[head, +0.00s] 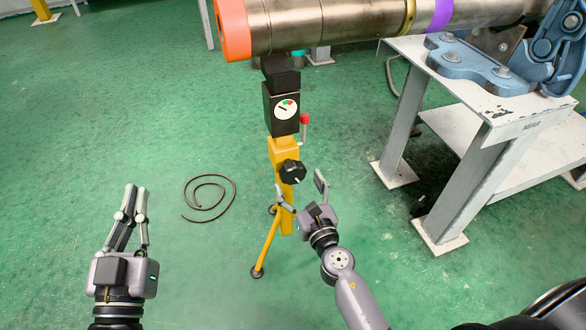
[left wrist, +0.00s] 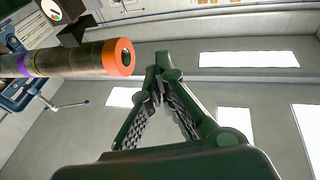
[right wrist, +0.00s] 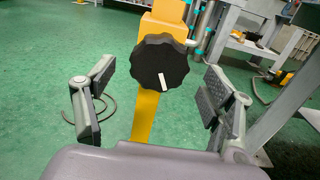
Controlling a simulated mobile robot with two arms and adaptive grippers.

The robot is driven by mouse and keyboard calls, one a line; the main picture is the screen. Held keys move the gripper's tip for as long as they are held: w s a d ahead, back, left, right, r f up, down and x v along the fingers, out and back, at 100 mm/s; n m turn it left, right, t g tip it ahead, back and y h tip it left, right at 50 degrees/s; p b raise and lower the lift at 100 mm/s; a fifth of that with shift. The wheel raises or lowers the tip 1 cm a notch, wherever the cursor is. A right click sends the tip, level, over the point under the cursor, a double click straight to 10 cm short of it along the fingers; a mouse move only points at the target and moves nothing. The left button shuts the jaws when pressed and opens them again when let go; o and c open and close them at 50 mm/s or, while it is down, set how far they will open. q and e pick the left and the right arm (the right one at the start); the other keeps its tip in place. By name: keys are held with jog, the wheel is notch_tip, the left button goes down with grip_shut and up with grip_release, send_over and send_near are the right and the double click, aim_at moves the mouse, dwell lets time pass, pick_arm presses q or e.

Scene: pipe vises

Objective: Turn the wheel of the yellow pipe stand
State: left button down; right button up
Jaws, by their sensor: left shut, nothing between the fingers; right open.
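The yellow pipe stand (head: 284,152) stands on the green floor with a black head and a round gauge on top. Its black knobbed wheel (head: 292,172) faces me. In the right wrist view the wheel (right wrist: 160,63) has a white mark at its lower edge. My right gripper (head: 304,190) is open just in front of the wheel. Its fingers are on either side of the wheel in the right wrist view (right wrist: 158,100) and do not touch it. My left gripper (head: 138,188) is shut and empty, raised at the left, away from the stand. Its fingertips meet in the left wrist view (left wrist: 160,62).
A steel pipe (head: 330,22) with an orange end lies above the stand's head. A grey steel table (head: 480,125) with a blue vise (head: 475,62) stands at the right. A dark cable loop (head: 210,198) lies on the floor. The floor at the left is clear.

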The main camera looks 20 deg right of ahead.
aim_at(295, 176)
pick_arm(q)
jog(key=shift+w+f+g, duration=0.15)
jog(key=shift+f+g, duration=0.15)
jog(key=shift+f, duration=0.3)
pick_arm(e)
jog(key=shift+w+a, duration=0.1)
jog(key=shift+w, duration=2.25)
jog(key=c, duration=1.2)
jog(key=shift+m, duration=0.3)
